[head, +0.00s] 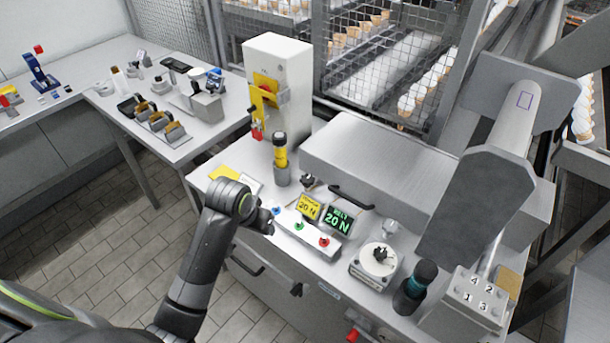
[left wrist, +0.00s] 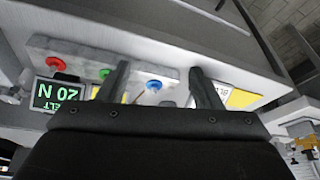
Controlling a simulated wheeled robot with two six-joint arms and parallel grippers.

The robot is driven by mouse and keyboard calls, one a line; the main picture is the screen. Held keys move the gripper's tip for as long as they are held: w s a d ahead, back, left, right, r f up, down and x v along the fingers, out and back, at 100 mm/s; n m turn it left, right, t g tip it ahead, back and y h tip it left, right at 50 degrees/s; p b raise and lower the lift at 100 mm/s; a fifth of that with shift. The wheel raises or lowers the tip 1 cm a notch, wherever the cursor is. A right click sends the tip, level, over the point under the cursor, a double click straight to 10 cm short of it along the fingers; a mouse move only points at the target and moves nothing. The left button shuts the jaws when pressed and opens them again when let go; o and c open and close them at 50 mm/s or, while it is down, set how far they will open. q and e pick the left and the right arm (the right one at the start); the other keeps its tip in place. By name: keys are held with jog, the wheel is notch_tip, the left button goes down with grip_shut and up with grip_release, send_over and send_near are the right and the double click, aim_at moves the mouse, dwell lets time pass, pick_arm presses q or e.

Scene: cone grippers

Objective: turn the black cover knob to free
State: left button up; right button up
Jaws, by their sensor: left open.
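A black star-shaped knob (head: 308,181) sits at the left front of the big metal cover (head: 400,165), near the cover's black handle (head: 350,197). A second black knob (head: 380,253) sits on a round white disc farther right; the views do not label either one. My left gripper (head: 266,222) is at the bench's front left edge, left of and nearer than the first knob, apart from both. In the left wrist view its two fingers (left wrist: 159,80) are spread and empty above the button panel. My right gripper is not in view.
A button panel (head: 299,234) with blue, green and red buttons lies beside my left gripper, with yellow and green "20 N" displays (head: 339,219) behind. A yellow-black tool (head: 281,155) stands in a holder. A teal-black tool (head: 421,282) stands at right. A side table (head: 115,85) is at left.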

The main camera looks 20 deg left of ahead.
pick_arm(q)
jog(key=w+d+r, duration=0.3)
jog(key=w+r, duration=0.5)
jog(key=w, duration=0.2)
jog(key=m, duration=0.1)
send_near(307, 179)
jog(key=shift+h, duration=0.3)
jog(key=x, duration=0.6)
jog(key=shift+s+a, duration=0.1)
jog(key=shift+a, duration=0.15)
jog(key=shift+x, duration=1.05)
jog(key=shift+c, duration=0.5)
jog(key=c, duration=0.9)
